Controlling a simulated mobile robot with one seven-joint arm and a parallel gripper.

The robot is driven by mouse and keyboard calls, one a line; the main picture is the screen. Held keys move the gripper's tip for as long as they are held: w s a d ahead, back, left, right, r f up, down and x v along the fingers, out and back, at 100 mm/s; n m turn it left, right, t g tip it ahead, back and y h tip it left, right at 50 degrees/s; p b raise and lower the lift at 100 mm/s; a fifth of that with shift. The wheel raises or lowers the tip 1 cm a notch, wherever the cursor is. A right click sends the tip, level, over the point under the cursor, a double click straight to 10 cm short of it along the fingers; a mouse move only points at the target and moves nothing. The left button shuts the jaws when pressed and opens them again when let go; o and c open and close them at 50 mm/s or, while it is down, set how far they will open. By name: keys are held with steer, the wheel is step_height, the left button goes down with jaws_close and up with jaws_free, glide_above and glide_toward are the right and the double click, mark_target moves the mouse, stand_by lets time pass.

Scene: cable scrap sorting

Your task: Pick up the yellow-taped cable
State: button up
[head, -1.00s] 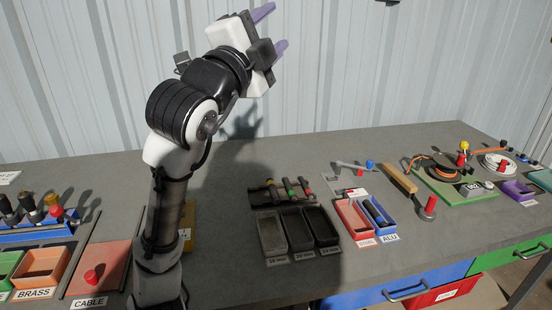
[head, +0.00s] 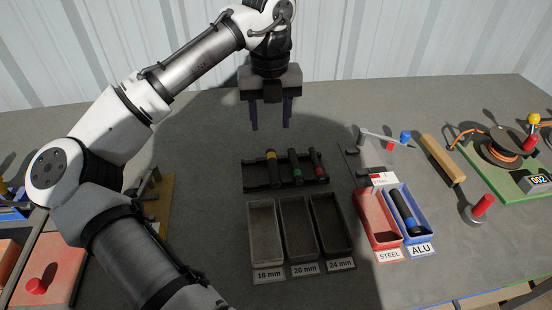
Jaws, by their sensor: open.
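Three short black cable pieces lie side by side in a black rack (head: 262,186) in the middle of the table. The left piece, the yellow-taped cable (head: 272,165), has a yellow band near its far end. The middle one has a green band (head: 297,174) and the right one a red band (head: 318,168). My gripper (head: 270,127) points down, its two dark purple fingers apart and empty. In the head view it appears above and behind the rack, clear of the cables. Its exact height is hard to tell.
Three dark trays labelled 16 mm (head: 263,236), 20 mm and 24 mm stand in front of the rack. To the right are the red STEEL bin (head: 376,232) and the blue ALU bin (head: 419,226), which holds a dark piece. A wooden-handled tool (head: 442,158) lies further right.

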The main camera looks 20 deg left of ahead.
glide_above(273, 162)
steer(key=f, duration=0.6)
steer(key=shift+s+a, duration=0.2)
steer(key=shift+w+d+f+p, duration=0.1)
steer(key=shift+f+p, duration=0.25)
steer(key=shift+f, duration=1.2)
steer(key=shift+w+d+f+p, duration=0.1)
steer(key=shift+f+p, duration=0.25)
steer(key=shift+f, duration=1.2)
steer(key=c, duration=1)
steer(key=shift+r, duration=0.2)
